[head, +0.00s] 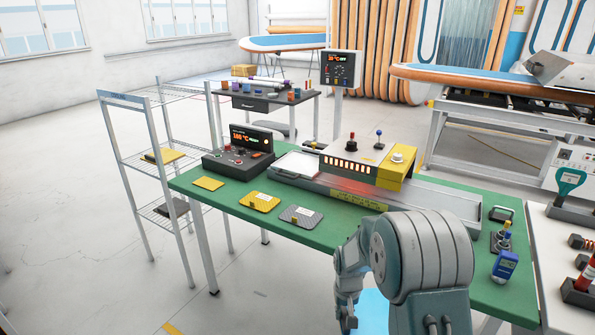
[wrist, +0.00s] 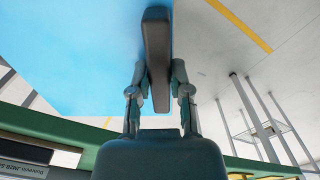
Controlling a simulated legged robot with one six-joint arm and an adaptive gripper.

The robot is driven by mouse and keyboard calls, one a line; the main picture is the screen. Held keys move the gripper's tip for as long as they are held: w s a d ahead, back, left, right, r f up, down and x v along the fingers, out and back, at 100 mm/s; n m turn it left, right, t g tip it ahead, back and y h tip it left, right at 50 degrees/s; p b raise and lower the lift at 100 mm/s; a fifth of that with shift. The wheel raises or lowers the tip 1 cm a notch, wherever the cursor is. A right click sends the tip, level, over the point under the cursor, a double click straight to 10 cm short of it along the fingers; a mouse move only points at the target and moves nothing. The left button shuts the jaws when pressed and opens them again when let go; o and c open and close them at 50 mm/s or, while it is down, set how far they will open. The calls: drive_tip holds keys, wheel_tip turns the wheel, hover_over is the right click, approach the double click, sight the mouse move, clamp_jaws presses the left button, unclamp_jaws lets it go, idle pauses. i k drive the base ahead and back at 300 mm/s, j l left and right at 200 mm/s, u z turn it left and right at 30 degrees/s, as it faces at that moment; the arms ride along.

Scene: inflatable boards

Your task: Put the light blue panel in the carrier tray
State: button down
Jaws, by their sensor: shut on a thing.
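The light blue panel (head: 372,310) shows at the bottom of the head view, partly hidden behind my arm, in front of the green table. It fills much of the upper left of the wrist view (wrist: 75,55). My gripper (wrist: 160,75) is shut on it, with both fingers closed around a dark grey bar at the panel's edge. The gripper also shows low in the head view (head: 347,318). A pale flat tray (head: 298,165), which looks like the carrier tray, lies on the grey track at the left of the heater box.
The green table (head: 240,224) holds yellow and grey plates at its front left. A yellow and white heater box (head: 368,160) straddles the grey track (head: 440,197). A control box (head: 238,158) stands behind the plates. A wire shelf (head: 160,160) is at the left; a blue meter (head: 505,266) is at the right.

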sight(302, 162)
drive_tip(key=i+j+z, duration=0.1)
drive_tip(key=j, duration=0.45)
drive_tip(key=i+j+z, duration=0.1)
drive_tip(key=i+j, duration=0.15)
drive_tip(key=j, duration=0.35)
drive_tip(key=i+j+z, duration=0.1)
drive_tip(key=j, duration=0.5)
drive_tip(key=i+j+z, duration=0.1)
drive_tip(key=j, duration=0.5)
drive_tip(key=i+j+z, duration=0.1)
drive_tip(key=j, duration=0.5)
drive_tip(key=i+j+z, duration=0.1)
drive_tip(key=j, duration=0.5)
